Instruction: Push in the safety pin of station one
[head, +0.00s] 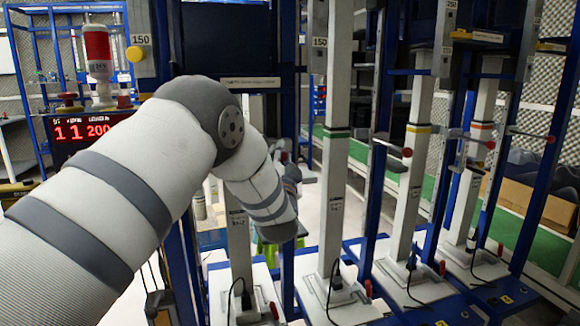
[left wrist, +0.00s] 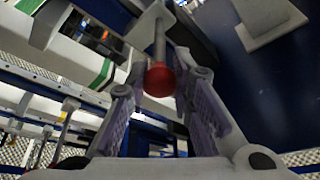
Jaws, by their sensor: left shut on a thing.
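The safety pin, a grey rod with a red round knob (left wrist: 160,79), shows in the left wrist view between the fingers of my left gripper (left wrist: 158,88). The gripper is shut on the pin at its knob end. The rod runs from the knob up toward the top of that view. In the head view my left gripper (head: 290,172) is mostly hidden behind my own forearm, beside a white column (head: 237,235), and the held pin cannot be made out there. How far the pin sits in its hole cannot be seen. My right gripper is in neither view.
Other white columns (head: 334,170) stand to the right in blue frames. Red-knobbed pins stick out there, one (head: 407,152) at the second column from the right. A red-lit display (head: 82,132) is at left. Cables lie on the white base plates (head: 345,300).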

